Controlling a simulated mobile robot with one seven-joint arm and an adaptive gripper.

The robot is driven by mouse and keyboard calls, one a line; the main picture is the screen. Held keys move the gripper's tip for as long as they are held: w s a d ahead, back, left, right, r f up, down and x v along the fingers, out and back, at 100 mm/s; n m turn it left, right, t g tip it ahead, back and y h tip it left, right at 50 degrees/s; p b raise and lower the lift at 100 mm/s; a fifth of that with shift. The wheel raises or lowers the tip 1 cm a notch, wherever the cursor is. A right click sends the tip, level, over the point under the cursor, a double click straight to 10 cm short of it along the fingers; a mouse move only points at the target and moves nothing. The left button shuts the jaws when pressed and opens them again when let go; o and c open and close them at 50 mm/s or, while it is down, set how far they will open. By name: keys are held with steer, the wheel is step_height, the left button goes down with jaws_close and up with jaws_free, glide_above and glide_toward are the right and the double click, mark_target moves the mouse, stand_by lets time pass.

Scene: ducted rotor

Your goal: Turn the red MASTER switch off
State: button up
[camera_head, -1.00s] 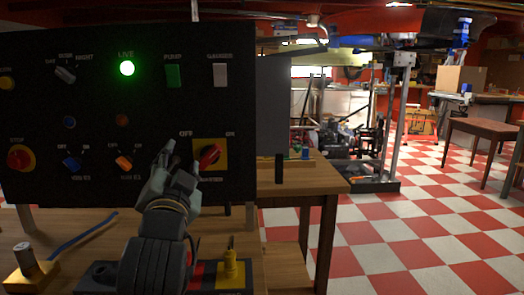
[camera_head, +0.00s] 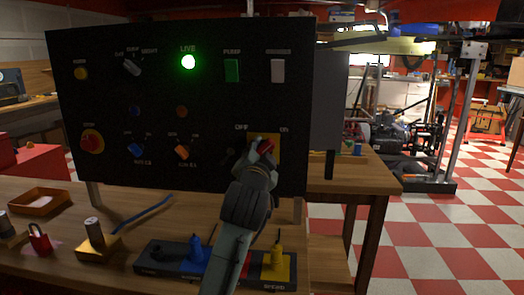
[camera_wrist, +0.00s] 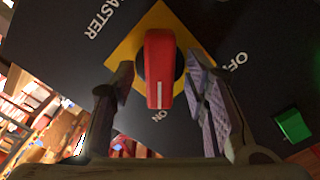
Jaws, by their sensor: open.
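The red MASTER switch (camera_head: 266,145) is a rotary handle on a yellow plate (camera_head: 277,145) at the lower right of the black panel. In the wrist view the red handle (camera_wrist: 160,65) sits in the middle, with its white line toward the ON label (camera_wrist: 161,115). The OFF label (camera_wrist: 235,62) is to the right. My gripper (camera_head: 260,150) is at the switch and partly hides it in the head view. In the wrist view my gripper (camera_wrist: 160,82) is open, one finger on each side of the handle, with visible gaps.
A green LIVE lamp (camera_head: 188,62) is lit on the panel (camera_head: 215,110). Green (camera_head: 232,70) and white (camera_head: 278,71) rocker switches sit above the MASTER switch. Several plugs, including a yellow one (camera_head: 278,262), stand on the bench below my arm. Open checkered floor (camera_head: 440,240) lies to the right.

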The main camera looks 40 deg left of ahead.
steer(key=shift+w, duration=0.15)
steer(key=shift+c, duration=0.2)
jaws_close()
stand_by(0.3)
